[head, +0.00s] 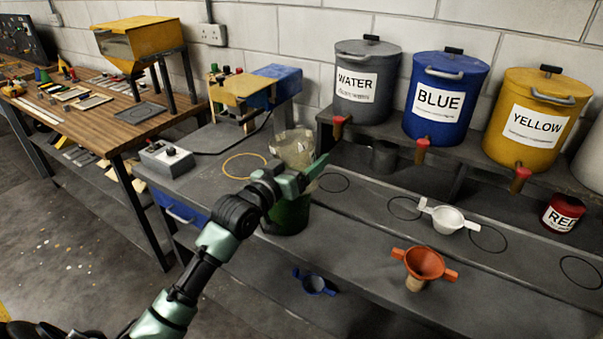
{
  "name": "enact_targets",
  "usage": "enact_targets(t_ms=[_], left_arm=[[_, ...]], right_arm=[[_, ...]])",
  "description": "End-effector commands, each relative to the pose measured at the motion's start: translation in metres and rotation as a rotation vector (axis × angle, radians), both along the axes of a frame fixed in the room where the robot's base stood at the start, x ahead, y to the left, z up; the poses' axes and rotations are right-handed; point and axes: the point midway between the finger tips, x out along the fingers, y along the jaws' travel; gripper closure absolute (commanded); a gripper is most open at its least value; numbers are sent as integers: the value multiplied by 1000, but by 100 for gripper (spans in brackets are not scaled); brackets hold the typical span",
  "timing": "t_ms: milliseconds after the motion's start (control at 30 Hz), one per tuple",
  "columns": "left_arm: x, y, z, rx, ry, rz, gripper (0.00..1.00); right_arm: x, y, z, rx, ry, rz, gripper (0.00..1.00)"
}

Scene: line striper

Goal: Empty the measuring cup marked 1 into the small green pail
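A clear, pale measuring cup (291,147) is above and just behind my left gripper (318,168); I cannot read a mark on it. It looks tilted, but its lower part is hidden by the gripper. The dark green pail (290,217) stands below on the grey bench, partly covered by my arm and gripper. The cup is over or slightly behind the pail; its contents cannot be made out. Whether the gripper's fingers are closed on the cup is hidden from this angle. My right gripper is not in view.
Water (367,75), blue (445,100) and yellow (536,115) drums with taps stand on the rear shelf. A red container (563,213), white funnel (447,219), orange funnel (424,263) and blue funnel (314,284) are to the right and front. A control box (166,158) is left.

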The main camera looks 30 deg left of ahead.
Motion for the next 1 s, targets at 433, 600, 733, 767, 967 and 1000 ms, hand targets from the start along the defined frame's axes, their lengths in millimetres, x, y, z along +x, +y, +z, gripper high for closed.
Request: enact_targets(t_ms=[433,600,733,767,967,1000], left_arm=[[-36,3,20,216,-29,0,89],[-39,3,20,242,-34,0,89],[-39,3,20,242,-34,0,89],[-39,3,20,242,-34,0,89],[-39,3,20,241,-33,0,89],[-39,3,20,241,-33,0,89]], right_arm=[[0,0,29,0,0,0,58],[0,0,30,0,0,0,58],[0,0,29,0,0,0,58],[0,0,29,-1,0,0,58],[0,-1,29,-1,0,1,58],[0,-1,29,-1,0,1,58]])
